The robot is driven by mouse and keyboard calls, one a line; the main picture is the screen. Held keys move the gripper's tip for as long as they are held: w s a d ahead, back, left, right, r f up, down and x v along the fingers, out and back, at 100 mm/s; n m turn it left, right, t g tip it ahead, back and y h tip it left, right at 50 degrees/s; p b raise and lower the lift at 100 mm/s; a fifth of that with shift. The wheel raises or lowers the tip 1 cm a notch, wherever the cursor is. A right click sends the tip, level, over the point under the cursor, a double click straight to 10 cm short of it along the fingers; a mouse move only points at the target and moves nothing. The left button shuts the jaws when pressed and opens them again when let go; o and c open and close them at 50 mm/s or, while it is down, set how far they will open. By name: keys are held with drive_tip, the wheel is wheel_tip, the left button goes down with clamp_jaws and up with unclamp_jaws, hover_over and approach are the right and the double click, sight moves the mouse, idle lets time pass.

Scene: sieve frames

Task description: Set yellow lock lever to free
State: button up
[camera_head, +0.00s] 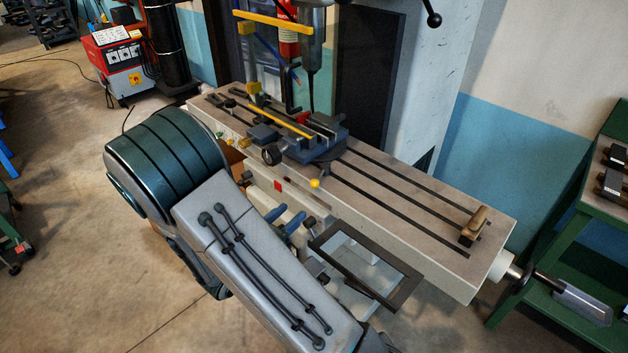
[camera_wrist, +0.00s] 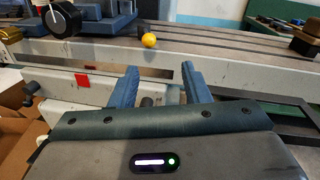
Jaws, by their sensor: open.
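A yellow ball knob (camera_head: 314,183) sits at the front edge of the milling table, just right of the vise. It also shows in the wrist view (camera_wrist: 149,40), above and beyond my fingers. I take it as the end of the yellow lock lever; the lever's arm is too small to make out. My gripper (camera_head: 284,216) is below and in front of the table edge, apart from the knob. In the wrist view its two blue fingers (camera_wrist: 160,72) are spread, with nothing held between them. I cannot tell the lever's setting.
The blue-grey vise (camera_head: 312,150) with its black handle (camera_head: 272,155) stands on the slotted table (camera_head: 400,200). A dark rectangular frame (camera_head: 345,262) juts out right of my gripper. A red tab (camera_wrist: 82,80) marks the machine front.

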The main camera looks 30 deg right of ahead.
sight(312, 186)
drive_tip(key=shift+n+t, duration=0.5)
drive_tip(key=shift+n, duration=0.1)
drive_tip(key=p+x, duration=0.1)
drive_tip(key=x, duration=0.8)
drive_tip(key=w+p+x, duration=0.1)
drive_tip(key=x, duration=0.3)
drive_tip(key=shift+w+f+p, duration=0.2)
drive_tip(key=shift+f+p, duration=0.05)
drive_tip(key=shift+p, duration=0.05)
drive_tip(key=shift+a, duration=0.1)
drive_tip(key=shift+c, duration=0.3)
clamp_jaws()
